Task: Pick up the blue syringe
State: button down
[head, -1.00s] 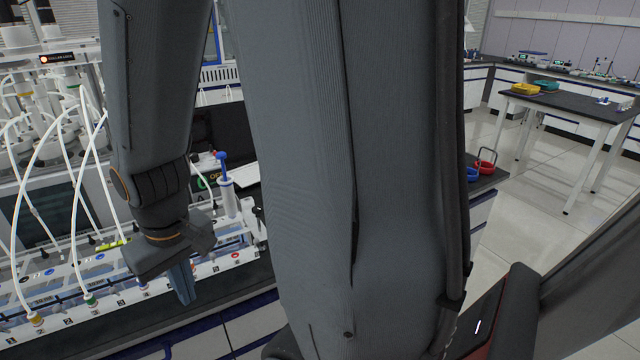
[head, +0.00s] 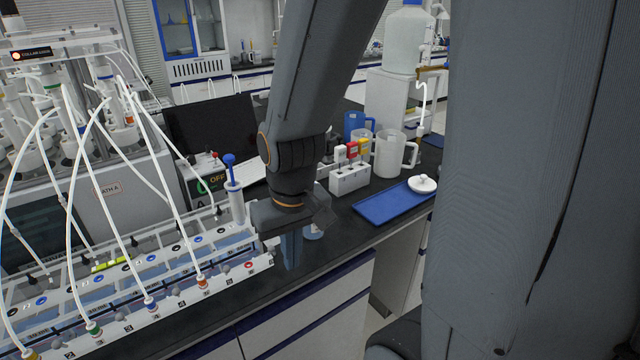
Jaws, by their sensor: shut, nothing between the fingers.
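The blue syringe (head: 236,206) has a pale barrel and a blue plunger. It stands upright near the right end of a long clear rack (head: 225,283). My gripper (head: 291,250) points down to the right of the syringe, apart from it in the picture, beyond the rack's right end. Its bluish fingers are together and hold nothing. My wrist partly covers the space right of the syringe. How far the gripper is from the syringe in depth is hard to tell.
White tubes run from the reactors to the rack on the left. A dark monitor (head: 212,130) stands behind.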

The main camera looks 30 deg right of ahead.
aim_at(235, 195)
jog(key=k, duration=0.9)
jog(key=z, duration=0.35)
jog(key=i, duration=0.35)
